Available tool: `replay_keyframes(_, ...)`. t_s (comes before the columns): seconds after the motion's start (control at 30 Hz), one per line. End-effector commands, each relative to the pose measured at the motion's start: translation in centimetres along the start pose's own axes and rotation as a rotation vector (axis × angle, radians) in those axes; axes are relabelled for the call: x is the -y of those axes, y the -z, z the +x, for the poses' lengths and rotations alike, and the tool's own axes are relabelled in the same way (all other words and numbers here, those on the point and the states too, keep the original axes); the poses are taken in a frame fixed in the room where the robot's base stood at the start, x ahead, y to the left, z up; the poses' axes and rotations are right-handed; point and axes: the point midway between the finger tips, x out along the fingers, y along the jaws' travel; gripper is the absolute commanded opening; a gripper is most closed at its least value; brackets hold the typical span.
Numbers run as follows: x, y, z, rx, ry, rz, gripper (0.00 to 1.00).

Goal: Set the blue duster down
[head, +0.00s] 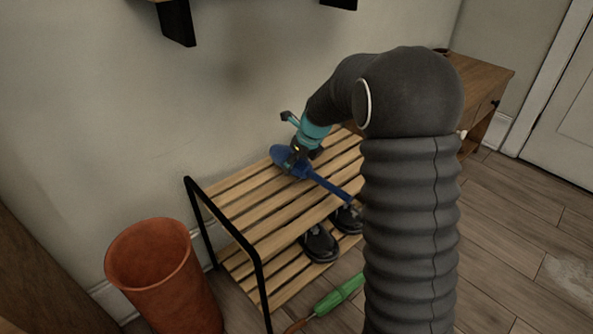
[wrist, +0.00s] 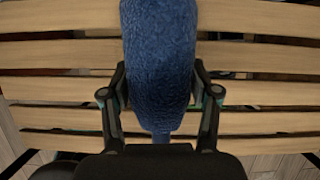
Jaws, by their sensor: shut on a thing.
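The blue duster (head: 325,184) lies along the top of the slatted wooden rack (head: 237,199), its fluffy head toward the wall and its handle toward the front right. My gripper (head: 293,163) is at the duster's head end, low over the slats. In the wrist view the fluffy blue head (wrist: 158,55) fills the middle, with a finger of my gripper (wrist: 160,103) on each side, shut on it. The slats (wrist: 60,88) show close behind it. I cannot tell whether the duster touches them.
Dark shoes (head: 319,243) sit on the lower shelf. A terracotta bin (head: 160,270) stands at the left, and a green-headed duster (head: 340,294) lies on the floor in front. A wooden desk (head: 480,75) stands at the right. The left part of the top shelf is clear.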

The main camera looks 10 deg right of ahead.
Motion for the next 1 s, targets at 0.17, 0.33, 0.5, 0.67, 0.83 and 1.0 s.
replay_keyframes(0.17,0.0,0.9,2.2,0.000,-0.001,0.000,0.00)
replay_keyframes(0.33,0.0,0.9,2.1,0.000,0.000,0.000,0.00)
replay_keyframes(0.5,0.0,1.0,2.3,-0.001,-0.001,0.000,0.00)
replay_keyframes(0.67,0.0,1.0,2.3,-0.001,-0.001,0.000,0.87)
replay_keyframes(0.83,0.0,1.0,2.3,0.000,-0.001,0.000,0.87)
replay_keyframes(1.0,0.0,0.9,2.0,0.001,0.000,-0.001,0.87)
